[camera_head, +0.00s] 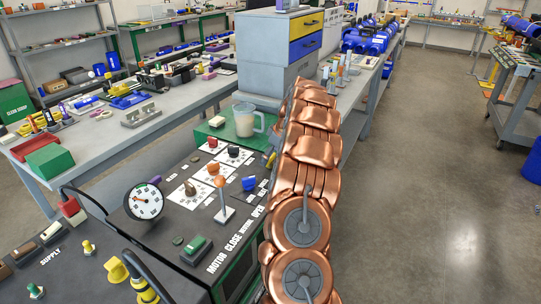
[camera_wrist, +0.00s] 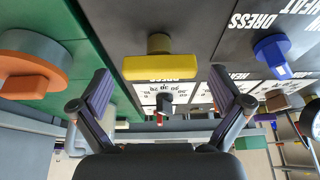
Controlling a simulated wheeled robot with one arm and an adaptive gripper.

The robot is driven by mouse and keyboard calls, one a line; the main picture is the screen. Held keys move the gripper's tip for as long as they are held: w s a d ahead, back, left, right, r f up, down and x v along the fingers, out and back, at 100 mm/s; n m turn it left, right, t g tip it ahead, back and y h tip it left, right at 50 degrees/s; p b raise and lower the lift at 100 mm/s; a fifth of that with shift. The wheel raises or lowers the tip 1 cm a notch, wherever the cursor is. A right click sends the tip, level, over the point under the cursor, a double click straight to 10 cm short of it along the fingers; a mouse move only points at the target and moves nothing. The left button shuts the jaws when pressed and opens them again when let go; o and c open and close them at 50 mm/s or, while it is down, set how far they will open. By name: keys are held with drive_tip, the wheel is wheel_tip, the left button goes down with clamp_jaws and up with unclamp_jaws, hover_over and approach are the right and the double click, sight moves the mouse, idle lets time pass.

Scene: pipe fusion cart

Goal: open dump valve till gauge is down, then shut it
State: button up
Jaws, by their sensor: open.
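A yellow bar handle (camera_wrist: 160,67) stands out from the dark panel in the wrist view, ahead of and between the fingers of my gripper (camera_wrist: 160,95). My gripper is open and empty, and apart from the handle. A small yellow part (camera_head: 270,160) at the panel's far right edge in the head view may be the same handle. No label naming the dump valve is legible. The round white gauge (camera_head: 144,200) stands at the panel's left; its exact reading is too small to tell. My copper-coloured arm hides part of the panel's right side and my gripper in the head view.
A blue knob (camera_wrist: 272,55) and an orange disc (camera_wrist: 32,72) flank the handle in the wrist view. An orange-topped lever (camera_head: 221,198) and a green switch (camera_head: 196,250) stand on the panel. A clear jug (camera_head: 245,120) stands behind.

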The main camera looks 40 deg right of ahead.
drive_tip(key=shift+c, duration=0.4)
drive_tip(key=c, duration=1)
